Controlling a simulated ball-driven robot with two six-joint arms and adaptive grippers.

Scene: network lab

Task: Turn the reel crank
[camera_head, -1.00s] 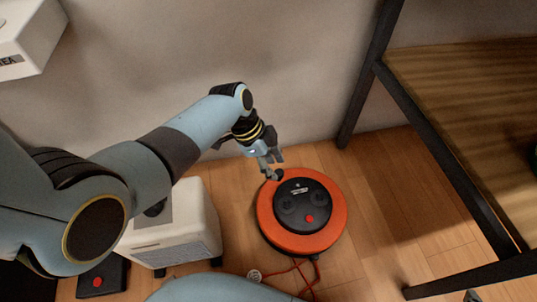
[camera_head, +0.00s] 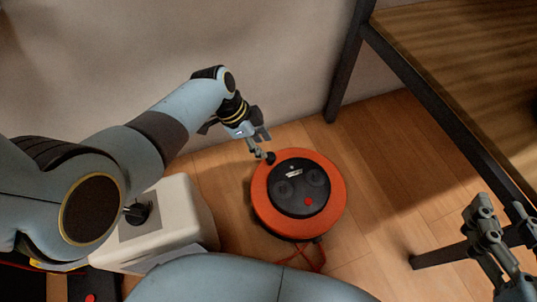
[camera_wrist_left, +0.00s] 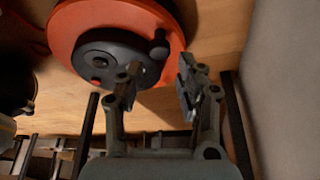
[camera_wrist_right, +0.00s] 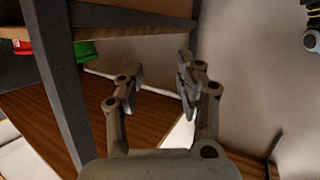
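The orange cable reel (camera_head: 262,203) lies flat on the floor with a black round centre (camera_head: 300,205). Its crank knob (camera_head: 270,158), a small black upright peg, is near the upper-left rim; it also shows in the left wrist view (camera_wrist_left: 160,47). My left gripper (camera_head: 262,145) is open, just above and beside the knob. In the left wrist view the knob lies beyond the gap between the fingertips (camera_wrist_left: 158,80), not gripped. My right gripper (camera_head: 502,212) is open and empty at the right, away from the reel; its fingers also show in the right wrist view (camera_wrist_right: 160,80).
A dark-legged wooden table (camera_head: 460,55) stands at the right, its leg (camera_head: 347,65) near the wall (camera_head: 285,60). A white box-shaped device (camera_head: 178,215) stands left of the reel. A red cable (camera_head: 316,258) trails from the reel's front.

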